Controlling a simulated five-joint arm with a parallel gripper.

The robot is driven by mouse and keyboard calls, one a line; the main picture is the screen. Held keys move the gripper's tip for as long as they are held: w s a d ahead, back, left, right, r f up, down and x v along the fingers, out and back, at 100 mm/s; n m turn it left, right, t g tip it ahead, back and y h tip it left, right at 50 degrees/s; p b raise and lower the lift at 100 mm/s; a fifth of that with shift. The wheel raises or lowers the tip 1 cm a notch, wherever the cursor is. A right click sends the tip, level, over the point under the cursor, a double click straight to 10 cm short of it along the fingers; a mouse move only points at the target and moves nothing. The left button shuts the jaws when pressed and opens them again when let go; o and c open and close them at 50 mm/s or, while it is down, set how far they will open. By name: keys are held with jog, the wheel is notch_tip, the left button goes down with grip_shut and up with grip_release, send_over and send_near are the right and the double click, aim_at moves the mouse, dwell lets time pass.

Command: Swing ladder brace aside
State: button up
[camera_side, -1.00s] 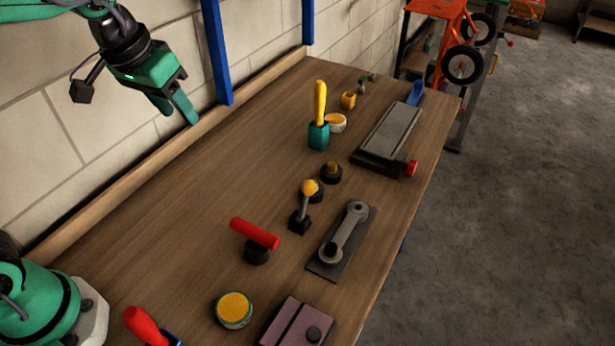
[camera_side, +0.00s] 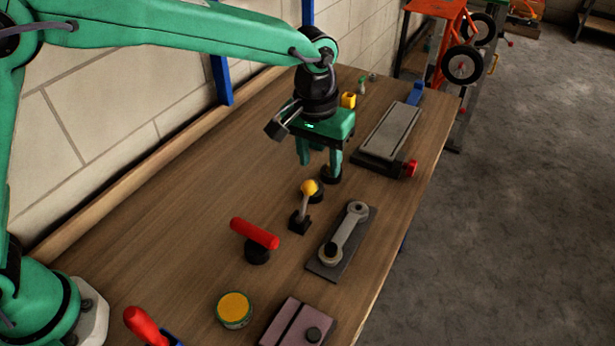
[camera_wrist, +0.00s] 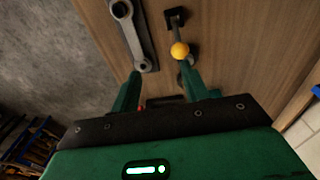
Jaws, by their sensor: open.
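A grey bar with round ends (camera_side: 346,236), which I take as the ladder brace, lies on a dark plate (camera_side: 325,268) at the table's right side. It also shows at the upper left of the wrist view (camera_wrist: 130,32). My gripper (camera_side: 319,158) is open and points down over the table, beyond the bar and a yellow-knobbed lever. In the wrist view its two fingers (camera_wrist: 162,90) are spread with nothing held between them. The gripper is apart from the bar.
The yellow-knobbed lever (camera_side: 308,190) stands between my gripper and the bar. A red-handled T-shaped piece (camera_side: 255,234), a yellow-topped tin (camera_side: 234,309) and a mauve block (camera_side: 297,325) are nearer. A grey flat slab (camera_side: 390,132) lies at the far right. The left table middle is clear.

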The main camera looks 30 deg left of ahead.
send_over(346, 228)
notch_tip(346, 228, down, 6)
jog(key=shift+g, duration=0.3)
jog(key=shift+f, duration=0.2)
jog(key=shift+f, duration=3.75)
grip_shut()
